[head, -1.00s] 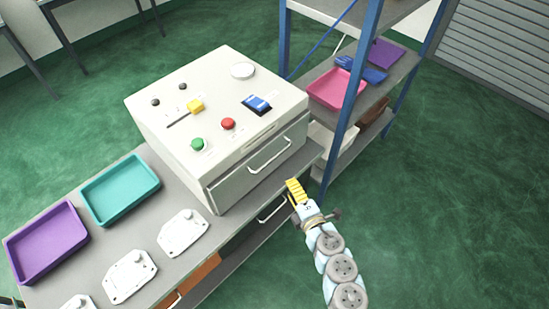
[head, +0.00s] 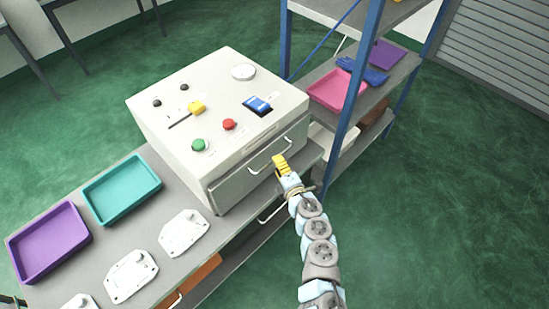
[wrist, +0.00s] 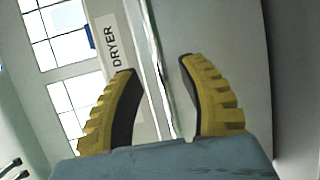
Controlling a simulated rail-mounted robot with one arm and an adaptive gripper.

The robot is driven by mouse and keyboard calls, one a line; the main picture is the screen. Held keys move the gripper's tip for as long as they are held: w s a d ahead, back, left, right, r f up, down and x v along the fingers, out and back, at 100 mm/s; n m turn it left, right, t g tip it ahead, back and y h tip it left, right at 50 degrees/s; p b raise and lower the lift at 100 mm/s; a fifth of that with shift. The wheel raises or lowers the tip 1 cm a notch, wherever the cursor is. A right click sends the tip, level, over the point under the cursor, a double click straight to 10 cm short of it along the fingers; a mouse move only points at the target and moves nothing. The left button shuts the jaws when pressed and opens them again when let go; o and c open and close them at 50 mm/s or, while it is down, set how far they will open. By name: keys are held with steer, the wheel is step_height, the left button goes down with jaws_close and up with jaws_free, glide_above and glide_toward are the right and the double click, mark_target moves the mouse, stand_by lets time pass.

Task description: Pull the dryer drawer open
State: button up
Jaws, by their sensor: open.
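The dryer (head: 215,125) is a pale box on the bench, with red and green buttons and a yellow lever on top. Its drawer (head: 240,180) is in the front face and looks shut, with a silver bar handle (head: 268,154). My gripper (head: 279,160) has yellow fingers and is at the right part of the handle. In the wrist view my open gripper (wrist: 160,100) has its fingers apart, with the bright handle bar (wrist: 156,60) running between them. The DRYER label (wrist: 113,47) shows beyond the left finger. I cannot tell whether the fingers touch the handle.
Purple (head: 48,240) and teal (head: 121,188) trays and several pale castings (head: 183,232) lie on the bench left of the dryer. A blue-posted shelf (head: 350,120) with a pink tray (head: 338,90) stands at the right. The floor in front is clear.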

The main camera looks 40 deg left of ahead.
steer(key=shift+x, duration=1.85)
jaws_close()
